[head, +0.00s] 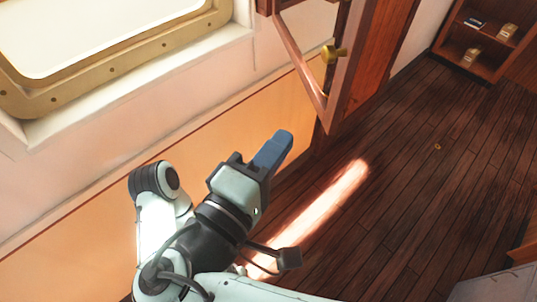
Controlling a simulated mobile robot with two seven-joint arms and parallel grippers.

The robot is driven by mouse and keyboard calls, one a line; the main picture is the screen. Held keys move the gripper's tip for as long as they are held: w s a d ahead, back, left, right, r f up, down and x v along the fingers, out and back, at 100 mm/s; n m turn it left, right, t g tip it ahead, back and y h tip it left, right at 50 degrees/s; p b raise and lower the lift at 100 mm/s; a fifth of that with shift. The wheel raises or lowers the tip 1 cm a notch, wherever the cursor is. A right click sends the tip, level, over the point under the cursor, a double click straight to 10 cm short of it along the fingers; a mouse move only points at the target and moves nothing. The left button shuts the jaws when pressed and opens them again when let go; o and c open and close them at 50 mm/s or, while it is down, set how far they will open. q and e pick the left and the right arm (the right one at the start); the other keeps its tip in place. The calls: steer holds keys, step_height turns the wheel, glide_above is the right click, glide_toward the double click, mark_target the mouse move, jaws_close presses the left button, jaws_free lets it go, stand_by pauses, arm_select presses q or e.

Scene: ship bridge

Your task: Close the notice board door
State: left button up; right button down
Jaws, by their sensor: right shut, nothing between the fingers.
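The notice board door (342,85) is a wooden frame with a clear-looking middle, at the top centre of the head view. It stands at an angle beside a reddish wood panel, and its top is cut off by the picture edge. A brass knob (333,54) sits on its frame. My right gripper (281,141) has blue fingers that are shut and empty. In the picture it is below and left of the door's lower corner, with a visible gap between them. My left gripper is not in view.
A pale wall with a brass-rimmed window (90,85) runs along the left. A wooden shelf (487,40) with small items stands at the top right. The dark plank floor (420,170) is mostly clear, with a bright light streak across it.

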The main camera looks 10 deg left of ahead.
mark_target(331, 106)
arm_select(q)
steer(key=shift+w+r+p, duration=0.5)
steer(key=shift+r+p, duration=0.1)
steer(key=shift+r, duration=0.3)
arm_select(e)
steer(key=shift+w+d, duration=1.35)
steer(key=shift+w, duration=0.25)
steer(key=shift+w+d, duration=1.35)
steer(key=shift+w, duration=0.2)
steer(key=shift+d, duration=0.1)
